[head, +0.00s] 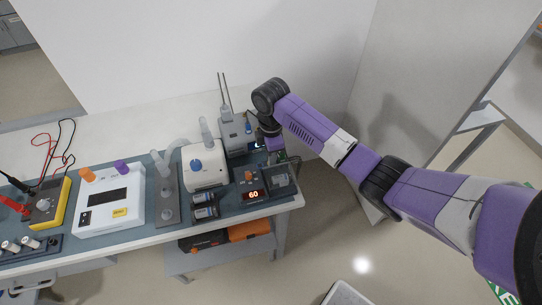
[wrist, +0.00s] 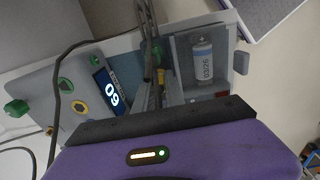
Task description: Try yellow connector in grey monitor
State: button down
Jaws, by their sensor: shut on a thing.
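The grey monitor (head: 252,195) with the lit "60" display stands at the table's right end. In the wrist view the monitor (wrist: 85,98) shows its display, a green triangle button and a yellow-ringed button. My gripper (head: 274,150) is over the monitor's far right part. In the wrist view my gripper (wrist: 154,65) is shut, its narrow fingers beside the open compartment. The small yellow connector (wrist: 161,76) shows at the fingers, mostly hidden by them. Whether it touches a socket, I cannot tell.
The compartment holds a white cell (wrist: 203,60) marked "03/26". A dark cable (wrist: 60,75) loops over the monitor's left side. A yellow multimeter (head: 48,204) is far left.

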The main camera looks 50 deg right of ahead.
jog(key=c, duration=1.3)
grip_release()
notch_tip(320, 180, up, 8)
jog(key=shift+f+b, duration=0.1)
jog(key=shift+b, duration=0.25)
